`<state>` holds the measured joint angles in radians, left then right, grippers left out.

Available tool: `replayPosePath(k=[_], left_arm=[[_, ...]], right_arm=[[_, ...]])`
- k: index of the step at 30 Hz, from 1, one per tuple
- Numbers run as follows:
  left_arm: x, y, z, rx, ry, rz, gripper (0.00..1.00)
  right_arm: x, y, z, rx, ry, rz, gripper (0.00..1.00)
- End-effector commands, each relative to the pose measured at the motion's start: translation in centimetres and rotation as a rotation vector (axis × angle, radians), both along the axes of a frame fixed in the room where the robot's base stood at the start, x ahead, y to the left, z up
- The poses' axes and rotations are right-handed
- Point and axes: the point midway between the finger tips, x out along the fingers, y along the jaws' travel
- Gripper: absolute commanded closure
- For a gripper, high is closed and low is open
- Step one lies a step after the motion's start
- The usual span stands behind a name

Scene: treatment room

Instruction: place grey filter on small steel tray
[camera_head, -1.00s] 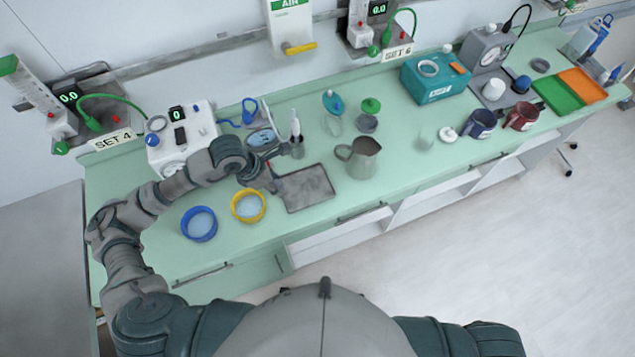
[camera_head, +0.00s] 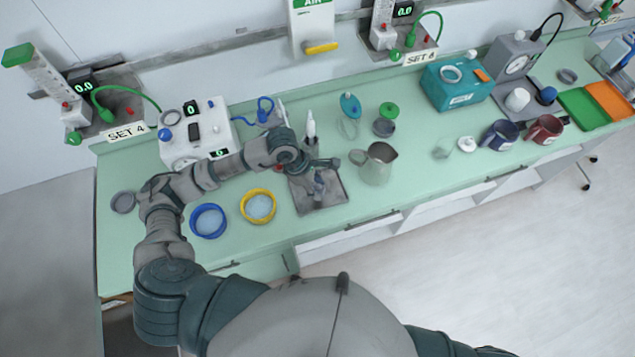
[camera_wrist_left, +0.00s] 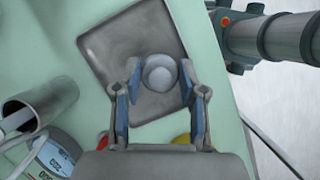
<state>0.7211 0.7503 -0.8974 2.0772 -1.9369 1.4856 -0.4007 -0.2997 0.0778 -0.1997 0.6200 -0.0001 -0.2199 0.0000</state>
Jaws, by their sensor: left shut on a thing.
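The small steel tray (camera_head: 336,197) lies on the green bench, in front of the white bottle and left of the metal jug. It also shows in the left wrist view (camera_wrist_left: 108,45). My left gripper (camera_head: 319,186) is over the tray. In the left wrist view my left gripper (camera_wrist_left: 159,85) has its two blue-padded fingers on either side of a small round grey piece, which looks like the grey filter (camera_wrist_left: 160,73). The gripper is shut on it. Whether the filter touches the tray is unclear. My right gripper is out of view.
The metal jug (camera_head: 376,164) stands close right of the tray. A yellow-rimmed dish (camera_head: 258,206) and a blue-rimmed dish (camera_head: 208,221) are to its left. A white bottle (camera_head: 310,128) stands behind. The bench front right of the tray is fairly clear.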

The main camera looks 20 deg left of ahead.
Motion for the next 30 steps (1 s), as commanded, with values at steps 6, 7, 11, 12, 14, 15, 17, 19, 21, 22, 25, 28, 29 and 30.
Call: replayPosePath(k=[6,7,11,12,14,15,17,19,21,22,25,28,29,30], left_arm=[[2.3,0.6,-0.3,-0.001,0.0,0.001,0.82],[2.3,0.6,-0.4,-0.001,0.001,0.001,0.82],[2.2,0.6,-2.0,0.0,0.004,0.0,0.82],[2.2,0.6,-2.6,0.0,0.004,0.0,0.82],[2.2,0.6,-3.3,-0.001,0.002,0.0,0.82],[2.3,0.6,-3.6,-0.002,0.001,0.001,0.82],[2.3,0.5,-3.8,-0.002,0.0,0.0,0.82],[2.3,0.5,-3.8,-0.001,-0.001,-0.001,0.82],[2.3,0.5,-3.8,-0.001,0.0,-0.001,0.82],[2.3,0.6,-3.8,-0.001,0.0,0.0,0.82],[2.3,0.6,-4.0,-0.001,0.0,0.0,0.51],[2.3,0.6,-3.9,-0.001,0.0,0.0,0.34],[2.3,0.6,-3.9,-0.001,0.0,0.0,0.34],[2.3,0.6,-3.9,-0.001,0.0,0.0,0.34]], right_arm=[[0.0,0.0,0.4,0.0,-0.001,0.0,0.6],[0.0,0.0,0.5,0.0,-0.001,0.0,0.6],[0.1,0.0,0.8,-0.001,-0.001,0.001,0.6],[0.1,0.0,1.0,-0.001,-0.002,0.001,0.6],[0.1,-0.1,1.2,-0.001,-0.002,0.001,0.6],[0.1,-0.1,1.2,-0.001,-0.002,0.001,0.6],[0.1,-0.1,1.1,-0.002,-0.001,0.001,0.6],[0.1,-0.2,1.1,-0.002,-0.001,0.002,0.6],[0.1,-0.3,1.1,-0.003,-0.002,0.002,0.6],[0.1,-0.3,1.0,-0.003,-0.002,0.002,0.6],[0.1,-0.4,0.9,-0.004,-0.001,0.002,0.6],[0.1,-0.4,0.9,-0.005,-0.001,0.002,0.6],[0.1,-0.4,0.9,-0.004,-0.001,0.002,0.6],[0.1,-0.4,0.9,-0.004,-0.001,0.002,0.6]])
